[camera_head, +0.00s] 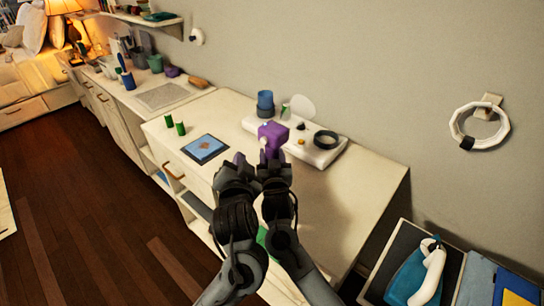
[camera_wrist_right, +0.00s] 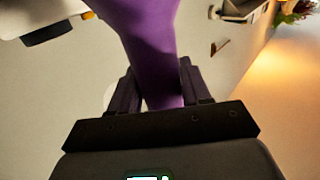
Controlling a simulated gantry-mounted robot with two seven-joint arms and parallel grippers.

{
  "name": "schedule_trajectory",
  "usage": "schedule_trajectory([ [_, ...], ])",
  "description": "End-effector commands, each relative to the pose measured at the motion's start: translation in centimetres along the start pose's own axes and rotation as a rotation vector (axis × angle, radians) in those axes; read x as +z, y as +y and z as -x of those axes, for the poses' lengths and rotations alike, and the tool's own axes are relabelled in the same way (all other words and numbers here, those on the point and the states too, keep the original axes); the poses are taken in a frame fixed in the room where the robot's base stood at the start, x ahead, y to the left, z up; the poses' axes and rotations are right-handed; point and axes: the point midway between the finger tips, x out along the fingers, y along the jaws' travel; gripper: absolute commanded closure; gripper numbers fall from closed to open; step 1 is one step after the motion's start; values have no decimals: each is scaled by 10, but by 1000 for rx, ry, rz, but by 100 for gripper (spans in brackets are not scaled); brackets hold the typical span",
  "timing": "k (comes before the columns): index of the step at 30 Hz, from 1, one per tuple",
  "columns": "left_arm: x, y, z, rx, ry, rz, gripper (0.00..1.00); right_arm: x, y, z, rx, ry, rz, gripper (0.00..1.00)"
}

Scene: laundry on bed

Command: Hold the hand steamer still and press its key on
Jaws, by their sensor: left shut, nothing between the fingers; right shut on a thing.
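The purple hand steamer (camera_head: 272,136) is above the dresser top, in front of a white tray. My right gripper (camera_head: 272,158) is shut on it. In the right wrist view the purple handle of the steamer (camera_wrist_right: 152,45) runs between the two fingers of my right gripper (camera_wrist_right: 161,88). My left gripper (camera_head: 240,162) is shut and empty, close beside the right gripper and just left of the steamer's lower part. I cannot tell whether it touches the steamer. The key cannot be made out in either view.
The dresser (camera_head: 225,110) carries a white tray (camera_head: 320,156) with blue cups (camera_head: 265,103) and a dark ring (camera_head: 326,140). A white ring (camera_head: 463,138) hangs on the wall. The dresser's right end is clear.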

Motion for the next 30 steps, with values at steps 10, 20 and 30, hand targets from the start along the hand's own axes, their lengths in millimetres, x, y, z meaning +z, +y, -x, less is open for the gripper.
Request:
schedule_trajectory([
  [10,0,-1,1,0,0,0,100,2,0,0,0,-3,0,100],
  [20,0,-1,1,0,0,0,100,1,0,0,0,-1,0,23],
  [30,0,-1,1,0,1,0,100,2,0,5,0,-2,-1,23],
])
